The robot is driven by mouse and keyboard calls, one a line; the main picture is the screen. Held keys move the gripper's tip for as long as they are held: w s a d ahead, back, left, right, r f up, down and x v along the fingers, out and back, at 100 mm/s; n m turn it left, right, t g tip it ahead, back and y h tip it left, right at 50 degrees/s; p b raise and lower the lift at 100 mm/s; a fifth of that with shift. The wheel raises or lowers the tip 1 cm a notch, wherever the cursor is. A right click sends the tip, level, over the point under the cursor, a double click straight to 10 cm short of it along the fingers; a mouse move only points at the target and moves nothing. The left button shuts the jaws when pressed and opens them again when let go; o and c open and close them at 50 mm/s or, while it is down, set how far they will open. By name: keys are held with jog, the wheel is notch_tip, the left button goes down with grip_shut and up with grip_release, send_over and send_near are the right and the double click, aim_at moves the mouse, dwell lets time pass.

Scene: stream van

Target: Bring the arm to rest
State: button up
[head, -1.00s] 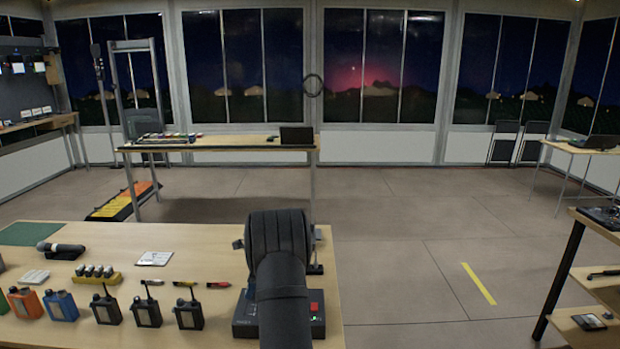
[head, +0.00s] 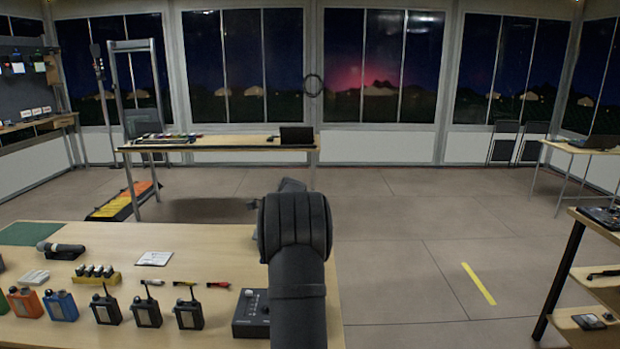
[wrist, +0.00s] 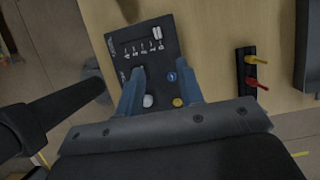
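My arm rises at the front right of the near table in the head view, and its dark links hide my gripper there. In the wrist view my gripper (wrist: 158,70) shows two blue-grey fingers set apart, with nothing held between them. A black control panel (wrist: 143,42) with white sliders, a blue button (wrist: 172,77) and a yellow button (wrist: 178,102) lies beyond the fingers. A black control box (head: 247,314) also shows in the head view, its right part hidden by my arm. Whether the fingers touch the panel cannot be told.
The near table (head: 190,255) holds several radios (head: 146,312), a microphone (head: 60,249), a white card (head: 154,258) and a yellow rack (head: 95,278). A black holder with yellow and red parts (wrist: 246,85) lies right of the panel. Open floor (head: 420,260) lies to the right.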

aim_at(249, 291)
jog(key=x, duration=1.4)
jog(key=shift+s+a+f, duration=0.15)
jog(key=shift+s, duration=0.5)
jog(key=shift+o, duration=0.4)
